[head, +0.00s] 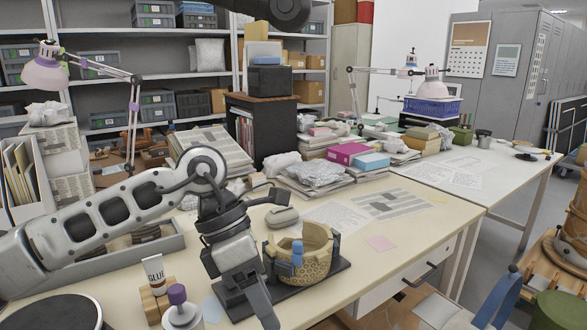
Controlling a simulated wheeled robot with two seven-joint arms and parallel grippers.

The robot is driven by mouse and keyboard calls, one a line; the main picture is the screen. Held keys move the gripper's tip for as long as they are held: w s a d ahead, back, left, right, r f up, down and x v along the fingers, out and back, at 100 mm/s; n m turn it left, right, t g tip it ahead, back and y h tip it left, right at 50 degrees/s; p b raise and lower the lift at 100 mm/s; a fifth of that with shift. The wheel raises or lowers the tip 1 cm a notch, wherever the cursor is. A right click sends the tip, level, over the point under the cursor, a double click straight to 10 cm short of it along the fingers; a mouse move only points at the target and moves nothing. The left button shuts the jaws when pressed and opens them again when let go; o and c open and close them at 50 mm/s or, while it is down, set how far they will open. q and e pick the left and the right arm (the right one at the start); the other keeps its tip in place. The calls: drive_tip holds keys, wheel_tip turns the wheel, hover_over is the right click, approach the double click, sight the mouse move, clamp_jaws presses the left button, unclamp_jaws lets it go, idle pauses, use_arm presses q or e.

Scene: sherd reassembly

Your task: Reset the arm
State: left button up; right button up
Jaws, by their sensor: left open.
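My left arm comes in from the left, bends at a round joint and points down over the front of the cream table (400,240). My left gripper (257,298) is open, with its grey fingers low beside the left side of a broken tan pot (318,268); I cannot tell whether they touch. The pot has a jagged, uneven rim and a patterned wall, and it sits on a dark flat board (325,284). The gripper hides part of the board. My right gripper is not in view.
A glue tube (154,270) on a wooden block and a purple-capped bottle (180,308) stand left of the gripper. A grey rounded object (283,217) lies behind the pot. Paper stacks and wrapped bundles (318,172) fill the table's back. The table right of the pot is mostly clear.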

use_arm(q)
drive_tip(key=s+d+r+n+g+h+p, duration=0.2)
drive_tip(key=s+d+r+n+g+h, duration=0.25)
drive_tip(key=s+d+h, duration=0.6)
drive_tip(key=w+a+f+n+t+h+p, duration=0.1)
drive_tip(key=w+a+n+t, duration=0.3)
drive_tip(key=n+t, duration=0.8)
drive_tip(key=w+a+f+n+t+h, duration=0.15)
drive_tip(key=w+n+t, duration=0.45)
drive_tip(key=n+t, duration=0.7)
drive_tip(key=a+f+n+y, duration=0.7)
drive_tip(key=f+n+y, duration=0.2)
drive_tip(key=n, duration=0.3)
drive_tip(key=s+a+f+n+g+y+p, duration=0.1)
drive_tip(key=s+a+f+n+g+y, duration=0.4)
drive_tip(key=s+f, duration=0.7)
wheel_tip(320, 180, down, 2)
drive_tip(key=shift+a+f+n+g+p, duration=0.2)
drive_tip(key=shift+a+n+g+p, duration=0.1)
drive_tip(key=shift+a+n+g, duration=0.8)
drive_tip(key=shift+s+a, duration=0.1)
